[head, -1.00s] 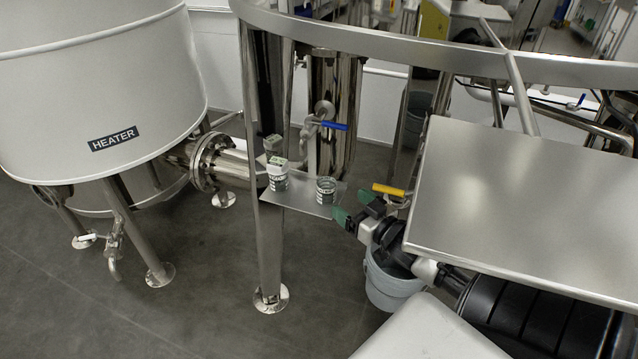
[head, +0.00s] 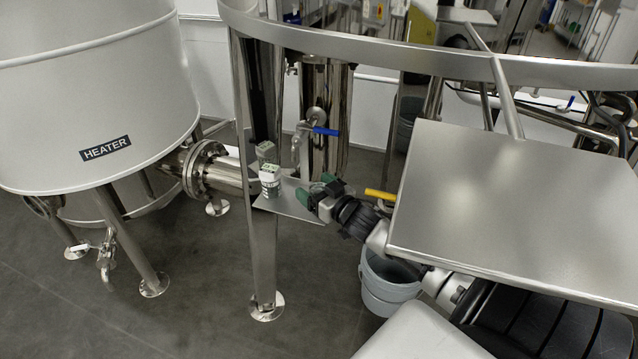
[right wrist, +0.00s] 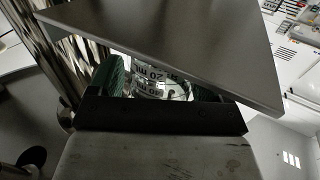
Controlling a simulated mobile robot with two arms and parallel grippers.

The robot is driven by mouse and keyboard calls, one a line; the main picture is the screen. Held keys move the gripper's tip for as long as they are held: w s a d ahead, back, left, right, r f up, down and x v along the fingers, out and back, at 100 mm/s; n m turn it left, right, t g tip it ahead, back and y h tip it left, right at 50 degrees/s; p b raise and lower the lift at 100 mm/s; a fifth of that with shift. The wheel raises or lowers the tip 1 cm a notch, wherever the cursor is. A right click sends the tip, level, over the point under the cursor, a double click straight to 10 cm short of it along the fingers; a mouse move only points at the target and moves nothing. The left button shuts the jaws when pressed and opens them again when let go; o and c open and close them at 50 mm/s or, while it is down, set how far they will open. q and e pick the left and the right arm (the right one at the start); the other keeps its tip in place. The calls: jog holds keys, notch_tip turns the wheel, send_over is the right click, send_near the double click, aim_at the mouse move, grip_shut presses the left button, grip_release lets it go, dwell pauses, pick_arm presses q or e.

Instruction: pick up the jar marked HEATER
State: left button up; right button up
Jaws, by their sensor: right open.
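A small jar (head: 270,182) with a pale, green-marked top and a dark label stands on a small metal shelf (head: 290,209). I cannot read its label. My right gripper (head: 317,190) reaches over the shelf's right part and covers the spot where a second jar stood. In the right wrist view, a clear jar (right wrist: 160,82) with printed marks, one reading "20 mL", sits between the green fingers of the open right gripper (right wrist: 158,85). Part of this jar is hidden. No HEATER mark shows on either jar. My left gripper is not in view.
A large white tank (head: 95,85) marked HEATER stands at left. A metal leg (head: 262,240) rises beside the shelf. A blue-handled valve (head: 325,131) is behind it, a yellow handle (head: 380,195) at right. A flat steel plate (head: 500,200) overhangs my right arm. A grey bucket (head: 388,285) is below.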

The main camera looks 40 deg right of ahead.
jog(key=shift+c, duration=0.2)
jog(key=c, duration=1.1)
jog(key=shift+o, duration=0.2)
jog(key=shift+r, duration=0.1)
